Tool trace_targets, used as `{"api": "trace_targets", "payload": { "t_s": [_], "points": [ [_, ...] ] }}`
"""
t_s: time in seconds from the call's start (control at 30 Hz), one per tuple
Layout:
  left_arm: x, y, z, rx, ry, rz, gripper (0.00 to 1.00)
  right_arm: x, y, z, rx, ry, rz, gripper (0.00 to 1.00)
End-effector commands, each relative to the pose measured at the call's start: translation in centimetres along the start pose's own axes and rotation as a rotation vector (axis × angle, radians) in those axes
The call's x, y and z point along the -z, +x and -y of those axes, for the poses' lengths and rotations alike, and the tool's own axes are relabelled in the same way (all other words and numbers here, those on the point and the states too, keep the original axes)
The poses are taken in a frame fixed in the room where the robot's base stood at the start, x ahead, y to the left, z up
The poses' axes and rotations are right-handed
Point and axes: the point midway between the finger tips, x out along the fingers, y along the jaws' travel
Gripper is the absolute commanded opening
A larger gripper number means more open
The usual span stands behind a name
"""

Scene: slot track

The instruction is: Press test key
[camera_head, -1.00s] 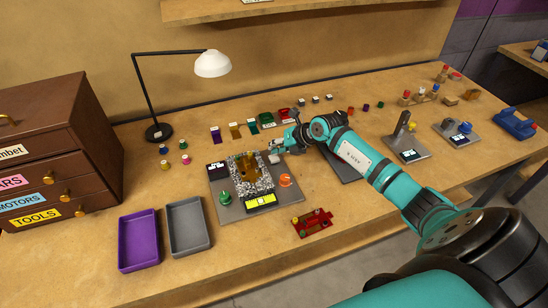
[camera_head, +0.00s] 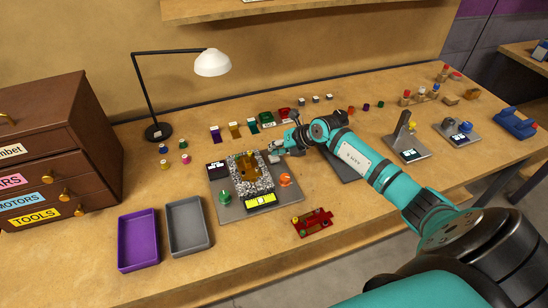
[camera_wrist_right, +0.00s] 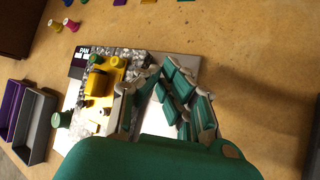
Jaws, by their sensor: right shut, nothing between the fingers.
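A grey test plate (camera_head: 228,212) lies on the bench and bears a speckled block (camera_head: 236,178) with a yellow part (camera_head: 252,172) in it. A green knob (camera_head: 224,196), an orange knob (camera_head: 285,179), a dark display (camera_head: 216,168) and a yellow-green label panel (camera_head: 261,200) are around the block. A small pale piece (camera_head: 274,159), possibly the test key, is at the plate's back right corner. My right gripper (camera_head: 277,147) is shut and empty just above it. In the right wrist view the fingers (camera_wrist_right: 157,76) hide whatever is directly beneath them. My left gripper is out of view.
A purple tray (camera_head: 121,255) and a grey tray (camera_head: 171,237) lie left of the plate. A red fixture (camera_head: 312,223) lies in front. A lamp (camera_head: 158,133) and several small coloured parts stand behind. Other grey stations are at right.

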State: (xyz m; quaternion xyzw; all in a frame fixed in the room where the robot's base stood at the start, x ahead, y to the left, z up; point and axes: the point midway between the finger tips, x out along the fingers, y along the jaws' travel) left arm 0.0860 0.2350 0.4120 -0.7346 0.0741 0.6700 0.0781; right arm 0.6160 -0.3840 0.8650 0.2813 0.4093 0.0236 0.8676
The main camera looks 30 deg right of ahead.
Motion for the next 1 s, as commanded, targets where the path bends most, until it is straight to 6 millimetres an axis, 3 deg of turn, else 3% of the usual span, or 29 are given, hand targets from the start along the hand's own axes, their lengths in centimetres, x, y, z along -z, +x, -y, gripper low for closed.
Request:
{"api": "trace_targets", "payload": {
  "t_s": [1.0],
  "points": [
    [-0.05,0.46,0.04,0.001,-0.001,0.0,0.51,0.41,0.58,0.44,0.001,0.0,0.0,0.0]
  ]
}}
